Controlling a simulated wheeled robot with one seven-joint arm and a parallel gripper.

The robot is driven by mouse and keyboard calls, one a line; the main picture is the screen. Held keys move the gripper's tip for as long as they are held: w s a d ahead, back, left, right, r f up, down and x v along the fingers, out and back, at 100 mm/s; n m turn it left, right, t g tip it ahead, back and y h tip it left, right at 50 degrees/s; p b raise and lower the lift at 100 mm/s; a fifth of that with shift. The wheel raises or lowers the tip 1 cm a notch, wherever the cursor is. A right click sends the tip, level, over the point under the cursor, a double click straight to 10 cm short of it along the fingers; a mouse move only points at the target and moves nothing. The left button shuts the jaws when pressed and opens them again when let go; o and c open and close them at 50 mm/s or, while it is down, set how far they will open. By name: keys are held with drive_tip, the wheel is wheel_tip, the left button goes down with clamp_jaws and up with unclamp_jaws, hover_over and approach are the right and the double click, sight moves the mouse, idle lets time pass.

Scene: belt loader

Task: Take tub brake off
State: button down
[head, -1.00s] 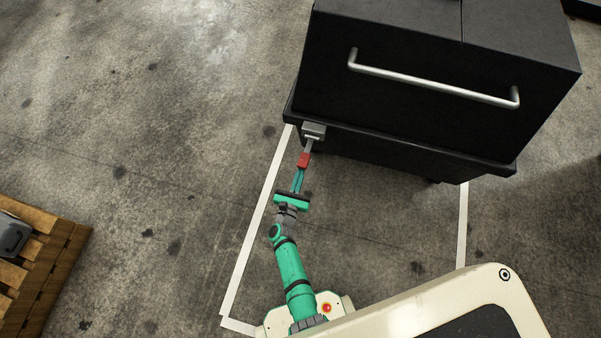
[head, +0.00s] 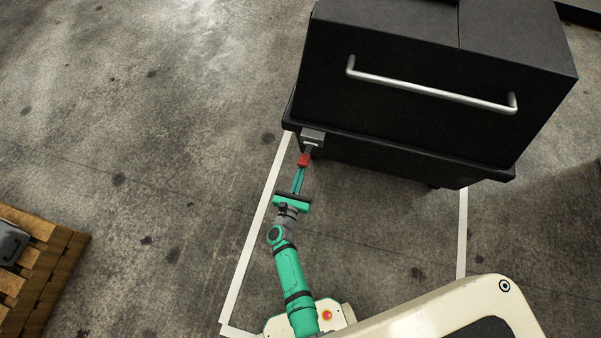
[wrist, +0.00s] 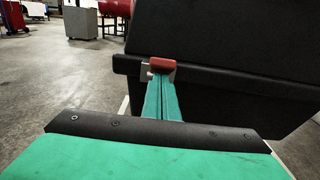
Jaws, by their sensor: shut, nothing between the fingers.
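The tub (head: 420,130) is a large black bin with a silver push bar across its near face. Its brake is a red-ended pedal (head: 304,159) on a grey bracket (head: 312,137) at the tub's lower left corner. In the wrist view the red pedal end (wrist: 161,65) sits just past my fingertips. My gripper (head: 298,172) is shut with nothing between its green fingers. The fingertips are at the near, lower side of the red end and appear to touch it. The fingers hide part of the bracket in the wrist view.
White floor lines (head: 256,235) run along both sides of the bay below the tub. A wooden pallet (head: 45,265) with a grey item lies at far left. A grey cabinet (wrist: 80,22) and red equipment stand far back. Floor left of the tub is open.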

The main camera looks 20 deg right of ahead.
drive_tip(key=shift+w+d+r, duration=0.2)
drive_tip(key=shift+w+r, duration=0.15)
drive_tip(key=shift+r, duration=0.35)
drive_tip(key=f+v, duration=0.2)
drive_tip(key=v, duration=1)
drive_tip(key=shift+s+f, duration=0.15)
drive_tip(key=shift+f, duration=0.05)
drive_tip(key=shift+a, duration=0.1)
